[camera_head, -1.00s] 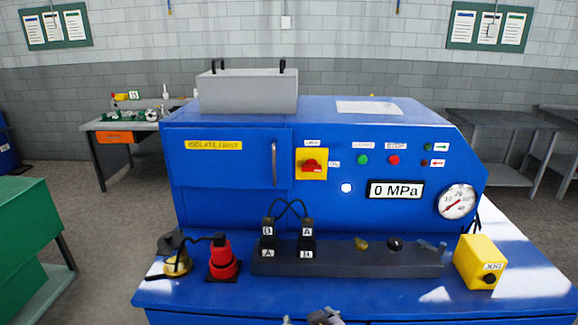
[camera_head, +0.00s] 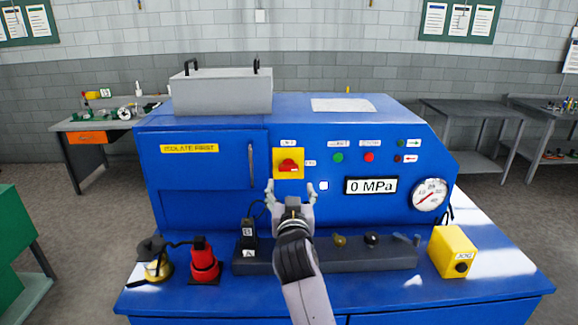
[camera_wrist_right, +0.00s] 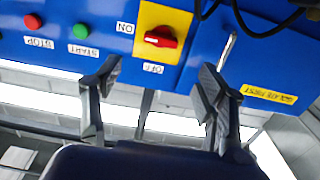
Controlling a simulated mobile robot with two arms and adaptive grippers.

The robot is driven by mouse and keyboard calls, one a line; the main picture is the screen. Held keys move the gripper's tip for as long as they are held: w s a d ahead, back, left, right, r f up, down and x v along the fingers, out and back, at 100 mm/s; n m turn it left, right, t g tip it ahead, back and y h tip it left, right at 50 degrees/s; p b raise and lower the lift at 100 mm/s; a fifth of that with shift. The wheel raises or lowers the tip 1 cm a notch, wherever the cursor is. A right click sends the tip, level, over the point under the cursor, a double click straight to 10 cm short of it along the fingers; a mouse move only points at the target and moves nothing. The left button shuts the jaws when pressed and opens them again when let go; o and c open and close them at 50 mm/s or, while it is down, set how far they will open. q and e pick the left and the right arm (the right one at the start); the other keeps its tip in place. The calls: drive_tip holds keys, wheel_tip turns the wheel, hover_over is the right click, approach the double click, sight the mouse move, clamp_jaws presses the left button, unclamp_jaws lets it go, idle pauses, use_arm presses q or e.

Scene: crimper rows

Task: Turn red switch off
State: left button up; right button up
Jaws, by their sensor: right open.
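The red switch (camera_head: 289,166) is a rotary knob on a yellow plate (camera_head: 280,176) on the blue machine's front panel. In the right wrist view, which is upside down, the red knob (camera_wrist_right: 160,39) lies crosswise, with the ON label (camera_wrist_right: 125,28) beside it and the OFF label (camera_wrist_right: 153,68) at another edge of the plate. My right gripper (camera_head: 291,188) is open and empty just below the plate in the head view. Its two fingers (camera_wrist_right: 157,76) show apart in the wrist view, with the knob beyond them and untouched. My left gripper is out of view.
Green and red buttons (camera_head: 368,157), a 0 MPa display (camera_head: 371,186) and a gauge (camera_head: 429,194) lie right of the switch. A door handle (camera_head: 251,166) is close on the left. Black plugs (camera_head: 248,238) and their cable stand below, partly behind my arm.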

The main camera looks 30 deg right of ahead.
sight(289, 169)
drive_tip(key=p+x, duration=0.3)
drive_tip(key=x, duration=0.7)
drive_tip(key=shift+w, duration=0.15)
drive_tip(key=shift+c, duration=0.4)
drive_tip(key=c, duration=1.1)
